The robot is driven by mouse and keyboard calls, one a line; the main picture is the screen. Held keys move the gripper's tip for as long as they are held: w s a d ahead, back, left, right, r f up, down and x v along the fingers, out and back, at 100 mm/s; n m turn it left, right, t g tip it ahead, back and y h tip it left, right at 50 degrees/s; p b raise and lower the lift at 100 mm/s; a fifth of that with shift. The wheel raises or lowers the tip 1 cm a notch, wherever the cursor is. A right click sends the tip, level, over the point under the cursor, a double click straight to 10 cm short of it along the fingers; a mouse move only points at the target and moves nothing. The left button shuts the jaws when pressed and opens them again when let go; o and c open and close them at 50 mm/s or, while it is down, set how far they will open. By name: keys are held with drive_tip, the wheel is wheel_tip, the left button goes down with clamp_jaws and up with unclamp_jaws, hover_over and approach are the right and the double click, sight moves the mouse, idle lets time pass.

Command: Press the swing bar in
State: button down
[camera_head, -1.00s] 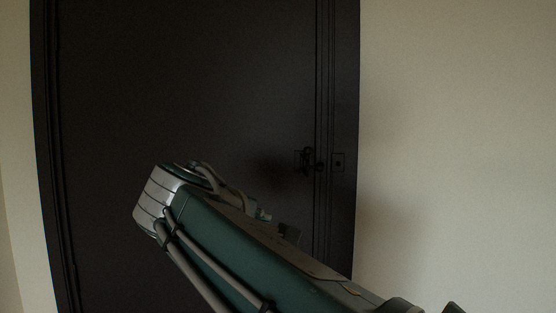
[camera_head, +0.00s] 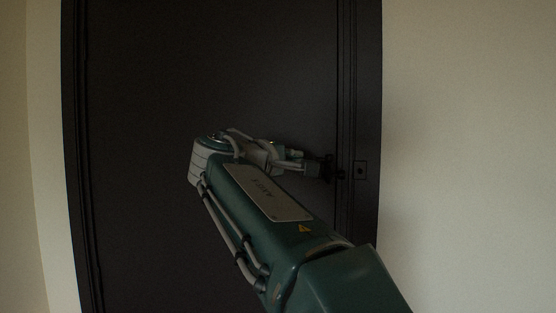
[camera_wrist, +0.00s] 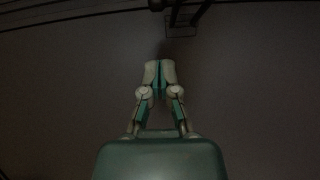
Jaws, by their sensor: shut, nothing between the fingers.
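The dark swing bar (camera_head: 328,166) is on the right side of the black door, partly hidden behind my gripper in the head view. In the wrist view, dark metal parts that look like the swing bar (camera_wrist: 184,14) show at the top edge, beyond the fingertips. My gripper (camera_head: 314,169) is right beside the bar in the head view; I cannot tell whether they touch. In the wrist view my gripper (camera_wrist: 159,72) is shut and empty, its fingertips together and pointing toward the bar, with a visible gap.
The black door (camera_head: 210,80) fills the middle and looks closed. Its dark frame (camera_head: 368,100) carries a small square plate (camera_head: 360,170) right of the bar. A pale wall (camera_head: 470,130) lies to the right, with free room before it.

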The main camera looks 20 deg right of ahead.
drive_tip(key=d, duration=0.2)
drive_tip(key=s+d, duration=0.1)
drive_tip(key=d, duration=0.1)
drive_tip(key=shift+f, duration=0.1)
drive_tip(key=shift+s, duration=0.15)
drive_tip(key=shift+s+d+n+t, duration=0.15)
drive_tip(key=shift+d+n+t, duration=0.15)
drive_tip(key=shift+t, duration=0.1)
